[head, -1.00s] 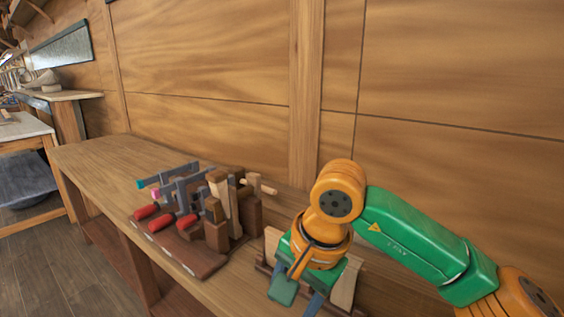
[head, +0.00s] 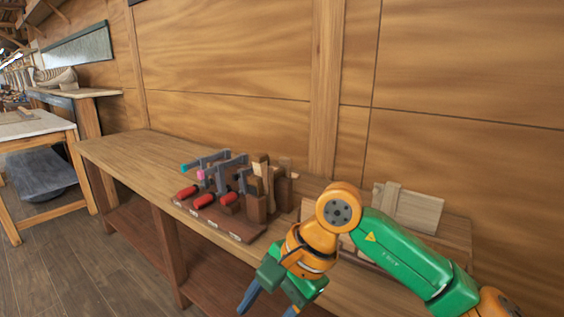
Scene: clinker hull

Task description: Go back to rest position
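My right arm comes in from the lower right, orange and green. Its gripper (head: 268,307) hangs in front of the bench's front edge at the bottom of the view. My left gripper is not in the view.
A long wooden bench (head: 125,150) runs along the plank wall. On it stands a wooden rack (head: 235,229) with red-handled clamps and wooden blocks. Pale boards (head: 408,210) stand behind my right arm. A white-topped table (head: 35,126) is at left; the floor between is clear.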

